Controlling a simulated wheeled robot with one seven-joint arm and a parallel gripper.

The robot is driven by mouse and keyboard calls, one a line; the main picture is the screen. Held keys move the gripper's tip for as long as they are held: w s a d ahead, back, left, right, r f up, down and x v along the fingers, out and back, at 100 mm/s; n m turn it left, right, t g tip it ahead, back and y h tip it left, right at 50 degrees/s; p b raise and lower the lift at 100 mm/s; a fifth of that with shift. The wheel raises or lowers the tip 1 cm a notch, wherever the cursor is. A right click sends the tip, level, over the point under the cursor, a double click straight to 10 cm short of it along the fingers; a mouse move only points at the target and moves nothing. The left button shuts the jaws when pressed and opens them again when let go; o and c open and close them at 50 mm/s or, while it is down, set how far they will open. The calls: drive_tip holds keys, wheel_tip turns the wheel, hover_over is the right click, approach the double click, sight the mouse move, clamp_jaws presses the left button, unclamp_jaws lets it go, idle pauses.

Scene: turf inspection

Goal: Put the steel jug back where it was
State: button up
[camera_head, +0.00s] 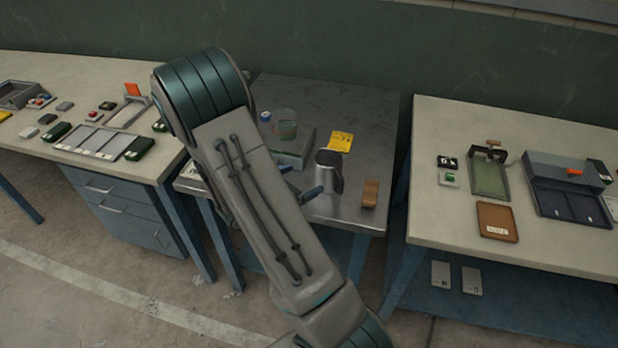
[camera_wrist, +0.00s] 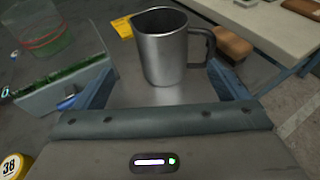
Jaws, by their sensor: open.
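The steel jug (camera_head: 328,172) stands upright on the metal-topped middle table (camera_head: 345,215). In the wrist view the jug (camera_wrist: 163,52) is upright, with its dark handle on the right. My gripper (camera_head: 303,181) is open, low over the table, at the left of the jug in the head view. In the wrist view my gripper's fingers (camera_wrist: 161,74) lie to the left and right of the jug's lower body, with gaps visible. The jug stands at or just beyond the fingertips; I cannot tell which. My arm hides part of the table.
A clear container with a red band (camera_wrist: 45,35) stands by a green-and-grey box (camera_wrist: 62,92), left of the jug. A yellow card (camera_head: 340,141) lies behind the jug. A brown block (camera_head: 370,194) is to its right. The table's front right is bare.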

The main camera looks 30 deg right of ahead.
drive_tip(key=s+a+r+m+g+y, duration=0.55)
drive_tip(key=s+r+m, duration=0.35)
drive_tip(key=s+m, duration=0.3)
drive_tip(key=s+a+r+m+t+y, duration=0.2)
drive_tip(key=a+r+m+y, duration=0.2)
drive_tip(key=a, duration=0.2)
drive_tip(key=s+a+r+m+t+y, duration=0.3)
drive_tip(key=a+r+m+y, duration=0.1)
drive_tip(key=a, duration=0.3)
drive_tip(key=shift+s+a+t+y, duration=0.15)
drive_tip(key=shift+s+t+y, duration=0.05)
drive_tip(key=shift+t+y, duration=0.15)
